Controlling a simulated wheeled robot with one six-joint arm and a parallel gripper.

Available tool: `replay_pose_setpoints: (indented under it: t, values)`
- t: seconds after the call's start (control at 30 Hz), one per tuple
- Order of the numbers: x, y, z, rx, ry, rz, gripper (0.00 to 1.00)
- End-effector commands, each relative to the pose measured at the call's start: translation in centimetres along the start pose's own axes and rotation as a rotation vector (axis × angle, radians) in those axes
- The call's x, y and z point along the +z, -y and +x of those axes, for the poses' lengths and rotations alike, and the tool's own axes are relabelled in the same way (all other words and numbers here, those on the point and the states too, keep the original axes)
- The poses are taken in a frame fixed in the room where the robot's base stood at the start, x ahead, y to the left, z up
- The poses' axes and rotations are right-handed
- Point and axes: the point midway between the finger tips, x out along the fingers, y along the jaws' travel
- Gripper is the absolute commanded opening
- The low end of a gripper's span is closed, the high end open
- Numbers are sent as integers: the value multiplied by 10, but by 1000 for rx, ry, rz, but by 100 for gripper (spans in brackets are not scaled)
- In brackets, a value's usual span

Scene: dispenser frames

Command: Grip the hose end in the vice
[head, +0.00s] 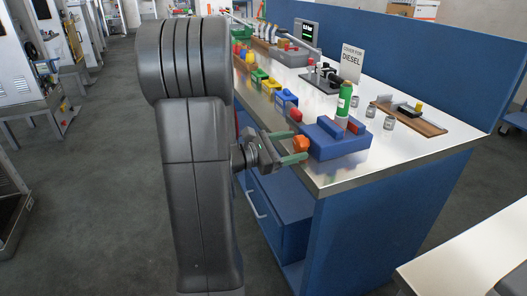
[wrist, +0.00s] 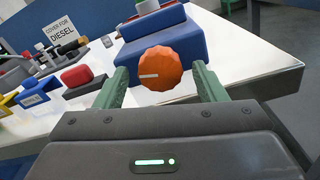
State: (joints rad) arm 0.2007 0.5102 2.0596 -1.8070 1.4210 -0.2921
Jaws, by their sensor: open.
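The blue vice (head: 338,146) sits near the bench's front corner; its body also shows in the wrist view (wrist: 190,42). An orange ribbed knob (wrist: 160,70) with a white, nearly level line is on its near end. The knob also shows in the head view (head: 301,144). A green cylinder with a white band, apparently the hose end (head: 344,98), stands upright between the vice's blue and red top parts. Whether these touch it cannot be told. My gripper (wrist: 160,82) is open, its green fingers on either side of the knob, with small gaps visible.
Several small grey cylinders (head: 389,123) and a wooden board (head: 410,117) are to the vice's right. A red block (wrist: 77,75) and a blue block (wrist: 38,90) lie along the bench edge. A sign reading "COVER FOR DIESEL" (head: 352,61) stands behind. The front bench corner (head: 330,182) is clear.

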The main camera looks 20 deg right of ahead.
Motion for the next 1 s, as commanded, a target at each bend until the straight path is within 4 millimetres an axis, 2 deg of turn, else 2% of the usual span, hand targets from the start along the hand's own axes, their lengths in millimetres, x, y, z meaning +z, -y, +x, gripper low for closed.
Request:
replay_pose_setpoints:
  t: [0.6, 0.8, 1.0]
  values:
    - [0, -1, -93, 6, -1, 0, 64]
    - [0, -1, -114, 3, 0, 1, 64]
    - [0, 0, -124, 2, 0, 1, 64]
